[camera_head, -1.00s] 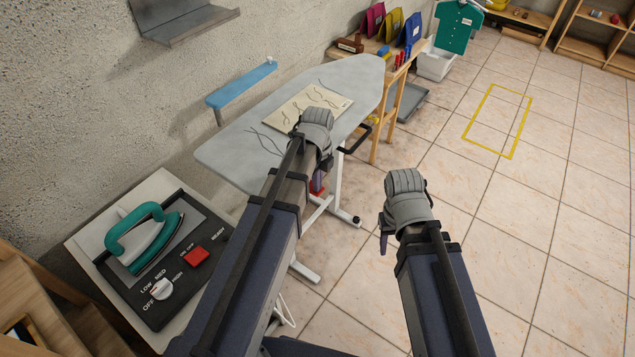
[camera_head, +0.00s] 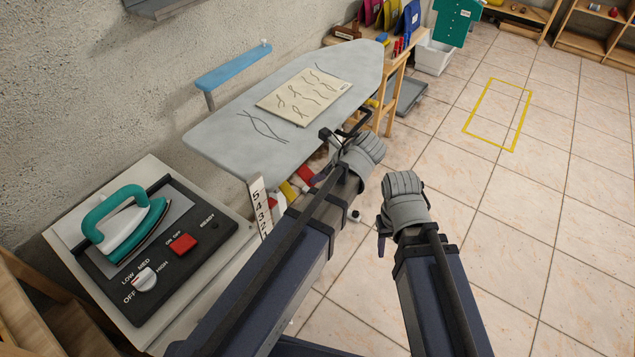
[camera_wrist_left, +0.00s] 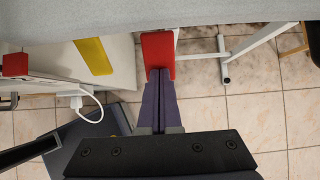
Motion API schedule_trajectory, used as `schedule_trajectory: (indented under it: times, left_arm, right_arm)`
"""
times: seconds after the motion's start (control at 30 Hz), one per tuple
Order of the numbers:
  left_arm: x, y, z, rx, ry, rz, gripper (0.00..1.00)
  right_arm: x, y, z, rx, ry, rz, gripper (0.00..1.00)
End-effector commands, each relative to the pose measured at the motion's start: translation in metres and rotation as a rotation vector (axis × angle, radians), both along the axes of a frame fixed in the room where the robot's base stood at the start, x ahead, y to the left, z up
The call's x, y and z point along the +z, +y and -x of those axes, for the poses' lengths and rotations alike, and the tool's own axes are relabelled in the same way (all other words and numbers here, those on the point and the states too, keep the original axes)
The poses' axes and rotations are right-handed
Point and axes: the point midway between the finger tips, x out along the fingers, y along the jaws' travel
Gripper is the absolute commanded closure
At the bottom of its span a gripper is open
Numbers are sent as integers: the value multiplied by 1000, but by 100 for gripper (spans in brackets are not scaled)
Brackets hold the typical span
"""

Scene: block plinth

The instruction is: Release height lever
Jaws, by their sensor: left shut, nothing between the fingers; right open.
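The grey ironing board (camera_head: 215,135) stands along the wall. A red lever-like block (camera_wrist_left: 158,48) hangs under its edge in the left wrist view; a red piece also shows under the board in the head view (camera_head: 305,174). My left gripper (camera_wrist_left: 159,76) is shut and empty, its purple fingertips right at the red block's lower end. I cannot tell if they touch it. In the head view my left forearm and wrist hide most of the space under the board. My right gripper (camera_head: 382,245) is open over the floor, its fingers partly hidden by its wrist.
A sheet with drawn shapes (camera_head: 304,94) lies on the board. A numbered white strip (camera_head: 260,204) and a yellow piece (camera_wrist_left: 93,56) are by its near end. A teal iron (camera_head: 126,222) rests on a control panel at left. The tiled floor at right is clear.

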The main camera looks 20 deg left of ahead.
Motion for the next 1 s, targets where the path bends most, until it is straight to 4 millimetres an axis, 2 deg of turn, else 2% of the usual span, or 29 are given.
schedule_trajectory:
  times: [0.03,0.13,0.2,0.47,0.8,1.0]
  left_arm:
    - [-11,-1,0,-3,-13,-34,100]
    - [-15,0,0,-2,-35,-99,100]
    - [-6,1,0,2,-37,-104,100]
    - [-4,1,0,1,-35,-100,100]
    - [10,1,0,1,-34,-99,100]
    - [9,1,0,1,-34,-99,100]
  right_arm:
    - [-16,0,0,0,0,0,50]
    - [-29,0,0,0,0,0,50]
    - [-21,0,0,0,0,0,50]
    - [-19,0,0,0,0,0,50]
    - [-5,0,0,0,0,0,50]
    - [-5,0,0,0,0,0,50]
